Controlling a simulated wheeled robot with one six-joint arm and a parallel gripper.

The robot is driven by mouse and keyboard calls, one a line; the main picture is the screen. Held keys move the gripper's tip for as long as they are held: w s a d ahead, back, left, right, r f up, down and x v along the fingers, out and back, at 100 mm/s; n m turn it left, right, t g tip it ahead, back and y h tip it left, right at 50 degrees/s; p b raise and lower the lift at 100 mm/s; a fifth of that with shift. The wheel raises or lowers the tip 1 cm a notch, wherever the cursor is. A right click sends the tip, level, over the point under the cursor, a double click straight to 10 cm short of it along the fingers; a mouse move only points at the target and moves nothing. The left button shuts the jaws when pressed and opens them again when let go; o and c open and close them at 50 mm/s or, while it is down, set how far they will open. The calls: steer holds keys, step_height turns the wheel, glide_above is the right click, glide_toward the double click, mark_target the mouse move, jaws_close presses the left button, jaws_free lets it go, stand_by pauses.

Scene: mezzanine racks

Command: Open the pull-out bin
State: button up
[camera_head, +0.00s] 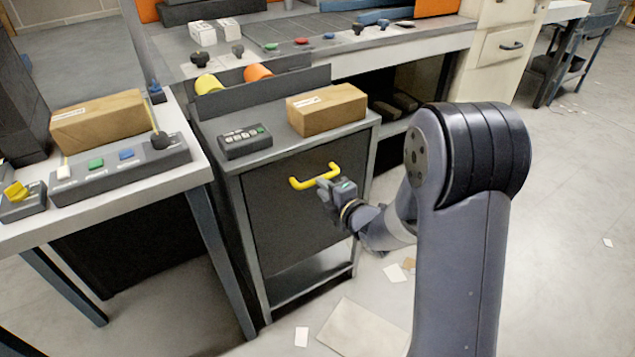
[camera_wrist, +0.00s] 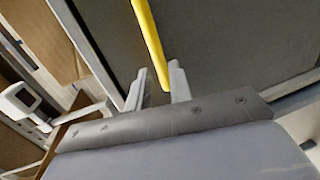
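The pull-out bin (camera_head: 285,225) is a dark grey front panel in a metal cabinet, and it looks shut, flush with the frame. Its yellow bar handle (camera_head: 303,183) is on the upper part of the panel. My gripper (camera_head: 325,182) is at the right end of the handle. In the wrist view the yellow handle (camera_wrist: 148,35) runs down between the two fingers of my gripper (camera_wrist: 158,68). The fingers are apart, with a gap between the handle and the left finger. The handle lies close to the right finger; whether they touch is unclear.
On the cabinet top are a cardboard box (camera_head: 328,109) and a small button box (camera_head: 245,141). A table with a control panel (camera_head: 124,163) stands at left, and a long workbench (camera_head: 340,50) behind. Papers (camera_head: 395,272) and a flat sheet (camera_head: 362,328) lie on the floor in front.

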mark_target(290, 183)
steer(key=x, duration=0.5)
steer(key=shift+s, duration=0.1)
jaws_close()
stand_by(0.3)
